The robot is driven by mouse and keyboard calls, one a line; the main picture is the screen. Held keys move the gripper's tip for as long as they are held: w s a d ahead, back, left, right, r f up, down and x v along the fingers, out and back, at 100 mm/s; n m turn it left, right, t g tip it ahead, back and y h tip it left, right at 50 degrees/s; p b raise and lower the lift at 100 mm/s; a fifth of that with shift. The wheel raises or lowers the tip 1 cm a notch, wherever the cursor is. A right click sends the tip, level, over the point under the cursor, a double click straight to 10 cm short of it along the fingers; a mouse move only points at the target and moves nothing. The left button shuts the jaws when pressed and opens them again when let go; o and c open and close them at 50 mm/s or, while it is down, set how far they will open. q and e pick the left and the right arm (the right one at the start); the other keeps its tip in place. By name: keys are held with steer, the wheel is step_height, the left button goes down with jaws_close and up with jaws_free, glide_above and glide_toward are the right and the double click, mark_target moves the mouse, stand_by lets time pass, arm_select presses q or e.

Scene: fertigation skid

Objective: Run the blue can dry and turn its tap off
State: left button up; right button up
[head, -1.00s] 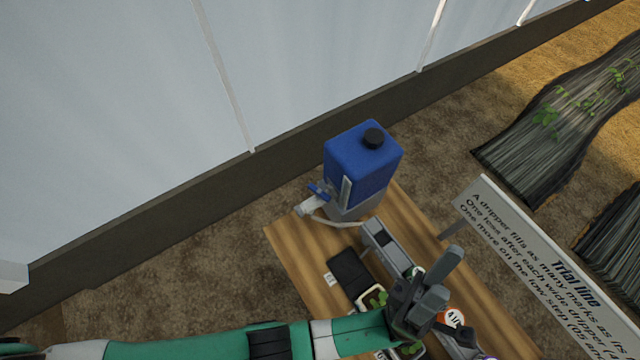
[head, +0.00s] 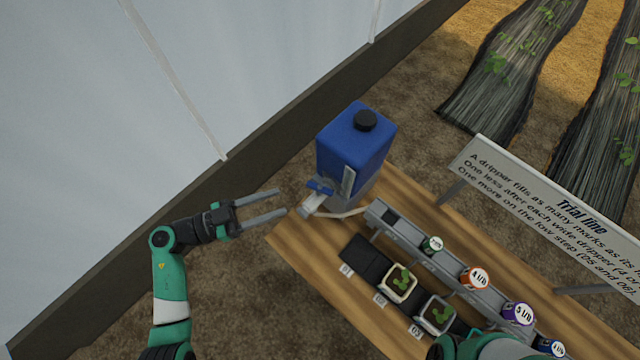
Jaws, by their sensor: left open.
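The blue can (head: 352,148) with a black cap (head: 365,120) stands upright at the far left end of the wooden table, on a grey stand. A pale gauge strip (head: 348,182) runs down its front; I cannot read a level in it. Its tap has a blue lever (head: 320,187) above a whitish spout (head: 311,205) on the can's lower left. A pale hose (head: 345,213) runs from there toward the grey rail. My left gripper (head: 282,202) is open and empty, its fingers pointing at the tap from the left, a little apart from it. My right gripper is out of view.
The grey rail (head: 410,233) carries several round labelled drippers, such as the orange one (head: 475,278). Potted seedlings (head: 400,282) stand in front on a black strip. A Trial line sign (head: 560,210) stands behind. A green arm link of mine covers the bottom edge.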

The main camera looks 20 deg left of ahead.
mark_target(316, 189)
arm_select(q)
steer(key=b+x, duration=0.3)
steer(key=x, duration=0.9)
steer(key=shift+s, duration=0.1)
steer(key=shift+a, duration=0.1)
jaws_close()
